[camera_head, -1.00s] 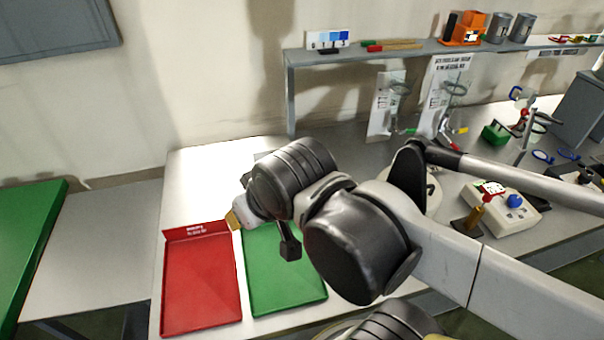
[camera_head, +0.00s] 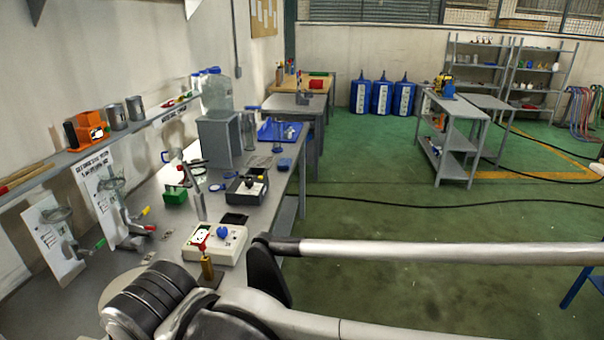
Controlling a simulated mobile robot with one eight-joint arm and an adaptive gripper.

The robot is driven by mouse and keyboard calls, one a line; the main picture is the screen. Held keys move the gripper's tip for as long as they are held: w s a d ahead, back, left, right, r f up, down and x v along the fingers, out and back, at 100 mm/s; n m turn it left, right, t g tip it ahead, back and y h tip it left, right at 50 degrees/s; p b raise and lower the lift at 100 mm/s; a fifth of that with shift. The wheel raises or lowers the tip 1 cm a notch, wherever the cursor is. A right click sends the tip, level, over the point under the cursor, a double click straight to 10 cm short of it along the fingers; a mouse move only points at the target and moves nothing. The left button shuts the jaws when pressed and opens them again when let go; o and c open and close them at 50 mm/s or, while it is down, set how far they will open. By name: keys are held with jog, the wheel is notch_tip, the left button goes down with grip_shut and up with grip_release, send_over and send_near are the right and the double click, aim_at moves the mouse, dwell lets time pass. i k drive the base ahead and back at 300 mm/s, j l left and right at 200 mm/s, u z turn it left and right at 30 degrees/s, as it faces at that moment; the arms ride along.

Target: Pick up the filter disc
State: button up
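I cannot make out the filter disc for certain. Small candidates lie on the long grey workbench (camera_head: 262,216): a blue ring (camera_head: 218,187) and a flat blue piece (camera_head: 285,163) near the blue tray. A white device (camera_head: 216,242) with a blue knob and a red-and-white part stands near the bench's front edge. A brass-coloured post (camera_head: 207,268) on a dark base is beside it. My arm's joints and a long link cross the bottom of the view. My gripper is outside the picture.
A shelf above the bench holds an orange holder (camera_head: 92,128) and grey cans (camera_head: 115,116). A grey box (camera_head: 219,140), a black device (camera_head: 246,189) and a green block (camera_head: 174,194) stand on the bench. Open green floor (camera_head: 400,215) lies to the right, with dark cables across it.

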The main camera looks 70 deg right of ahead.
aim_at(214, 187)
jog(key=z, duration=0.4)
jog(key=i+j+z, duration=0.1)
jog(key=z, duration=0.35)
jog(key=j+z, duration=0.1)
jog(key=z, duration=0.3)
jog(key=j+z, duration=0.1)
jog(key=z, duration=0.3)
jog(key=i, duration=0.2)
jog(key=i+l+u, duration=0.55)
jog(key=i+l, duration=0.15)
jog(key=i+l+u, duration=0.1)
jog(key=l, duration=0.25)
jog(key=i+l+u, duration=0.3)
jog(key=i+l, duration=0.15)
jog(key=l, duration=0.2)
jog(key=i+l+u, duration=0.15)
jog(key=l, duration=0.2)
jog(key=i+l+u, duration=0.15)
jog(key=l, duration=0.2)
jog(key=i+l+u, duration=0.15)
jog(key=l, duration=0.25)
jog(key=k+j, duration=0.05)
jog(key=k, duration=0.05)
